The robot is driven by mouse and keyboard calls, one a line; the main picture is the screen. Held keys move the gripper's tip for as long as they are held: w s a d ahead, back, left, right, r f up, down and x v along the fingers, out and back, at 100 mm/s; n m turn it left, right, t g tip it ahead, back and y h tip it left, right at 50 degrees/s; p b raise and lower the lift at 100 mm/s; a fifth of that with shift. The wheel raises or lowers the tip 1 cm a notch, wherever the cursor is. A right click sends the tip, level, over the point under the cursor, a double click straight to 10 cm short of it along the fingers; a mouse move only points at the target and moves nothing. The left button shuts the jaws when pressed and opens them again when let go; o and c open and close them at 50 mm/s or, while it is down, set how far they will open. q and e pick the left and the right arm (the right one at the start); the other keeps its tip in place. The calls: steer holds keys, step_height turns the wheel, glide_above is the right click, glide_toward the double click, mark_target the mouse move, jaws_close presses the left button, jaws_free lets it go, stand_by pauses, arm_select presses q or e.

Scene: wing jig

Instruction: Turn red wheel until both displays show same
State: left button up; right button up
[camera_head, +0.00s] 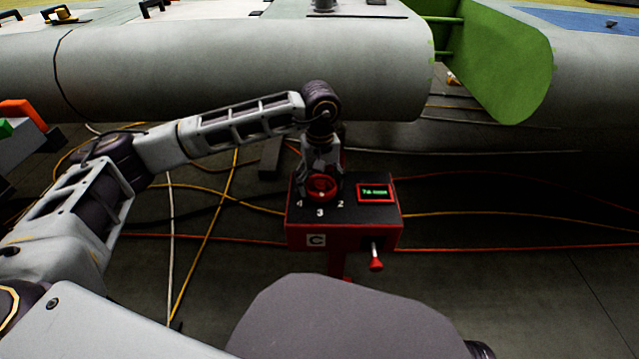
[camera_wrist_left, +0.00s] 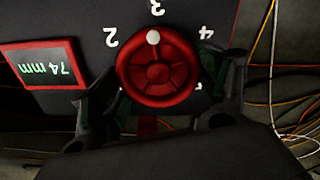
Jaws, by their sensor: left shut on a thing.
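The red wheel (camera_head: 321,188) sits on top of a red and black control box (camera_head: 300,225). Numbers are printed around the wheel; 2, 3 and 4 can be read. In the left wrist view the wheel (camera_wrist_left: 157,70) has a white dot on its rim beside the 3. My left gripper (camera_wrist_left: 158,95) comes from above and is shut on the wheel, one finger on each side. A small green-lit display (camera_head: 375,192) is to the right of the wheel; in the left wrist view the display (camera_wrist_left: 45,65) reads 74 mm. I see no second display. My right gripper is out of view.
A lever with a red knob (camera_head: 376,264) sticks out of the box's front. A large grey wing section (camera_head: 220,75) lies behind, with a green-ended gap (camera_head: 510,70) at the right. Yellow, red and white cables cross the floor.

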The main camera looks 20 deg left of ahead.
mark_target(320, 183)
arm_select(q)
steer(key=shift+r+m, duration=0.1)
steer(key=shift+m, duration=0.4)
steer(key=o, duration=1)
steer(key=shift+o, duration=0.2)
step_height(320, 183, up, 12)
stand_by(0.4)
steer(key=shift+s, duration=0.1)
